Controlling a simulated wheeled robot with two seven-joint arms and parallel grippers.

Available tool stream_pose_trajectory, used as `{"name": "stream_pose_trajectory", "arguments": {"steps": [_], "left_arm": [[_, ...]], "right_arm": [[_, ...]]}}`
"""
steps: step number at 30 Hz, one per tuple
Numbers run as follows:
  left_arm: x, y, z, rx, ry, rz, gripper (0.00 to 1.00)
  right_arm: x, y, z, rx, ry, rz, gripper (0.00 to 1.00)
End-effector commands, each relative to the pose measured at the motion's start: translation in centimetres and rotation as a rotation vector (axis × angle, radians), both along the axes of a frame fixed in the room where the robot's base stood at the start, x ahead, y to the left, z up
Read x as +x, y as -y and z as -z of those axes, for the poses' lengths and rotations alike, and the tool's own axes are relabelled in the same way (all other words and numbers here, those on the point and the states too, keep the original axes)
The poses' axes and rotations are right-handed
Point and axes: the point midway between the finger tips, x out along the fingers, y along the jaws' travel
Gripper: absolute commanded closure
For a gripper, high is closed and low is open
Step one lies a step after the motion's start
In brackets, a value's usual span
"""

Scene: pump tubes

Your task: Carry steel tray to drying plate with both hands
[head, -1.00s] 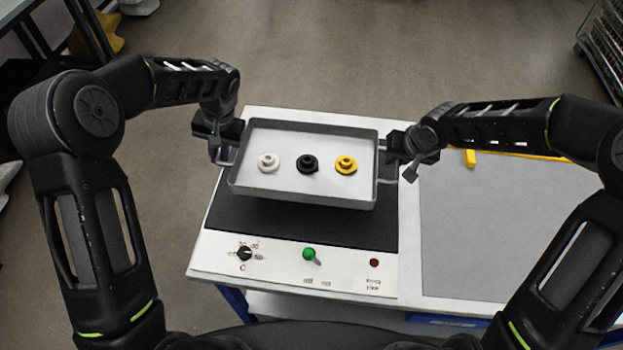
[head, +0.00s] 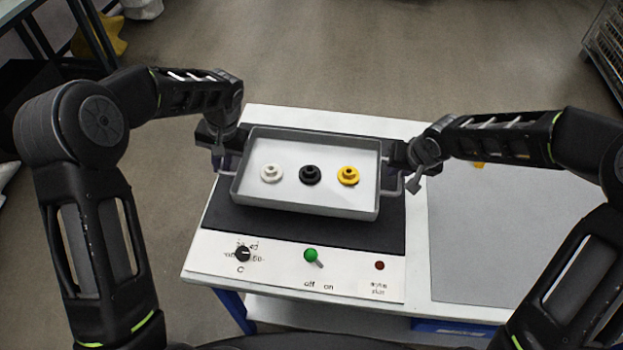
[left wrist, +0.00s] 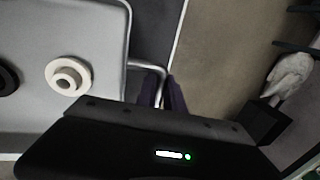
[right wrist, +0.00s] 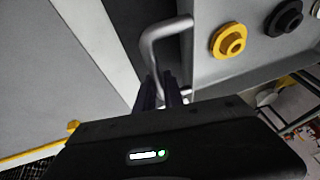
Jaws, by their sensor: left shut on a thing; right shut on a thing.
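The steel tray (head: 310,202) is over the black drying plate (head: 300,228) in the head view. Whether it touches the plate is hard to tell. On it lie a white part (head: 271,173), a black part (head: 310,175) and a yellow part (head: 348,176), in a row. My left gripper (head: 222,160) is shut on the tray's left handle, seen in the left wrist view (left wrist: 148,68). My right gripper (head: 402,172) is shut on the tray's right handle, seen in the right wrist view (right wrist: 150,45). The gripped spots are partly hidden.
The plate's front panel has a dial (head: 243,254), a green switch (head: 311,256) leaning toward "on" and a red lamp (head: 380,265). A grey mat (head: 500,240) lies clear on the white table to the right. A wire rack (head: 606,55) stands at the far right.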

Motion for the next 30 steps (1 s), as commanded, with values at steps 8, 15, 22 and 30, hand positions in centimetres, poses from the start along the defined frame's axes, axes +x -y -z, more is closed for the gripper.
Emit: {"name": "stream_pose_trajectory", "arguments": {"steps": [8,15,22,30], "left_arm": [[0.0,0.0,0.7,0.000,0.001,0.000,1.00],[0.0,0.0,2.3,0.000,0.001,0.000,1.00],[0.0,0.0,4.1,0.000,0.001,0.000,1.00],[0.0,0.0,4.7,0.000,0.000,0.000,0.79]], "right_arm": [[0.1,0.0,0.7,0.001,0.002,0.000,1.00],[0.1,0.0,2.3,0.001,0.002,0.000,1.00],[0.0,0.0,4.0,0.001,0.002,0.000,1.00],[0.0,0.0,4.7,0.000,0.000,0.000,0.78]]}}
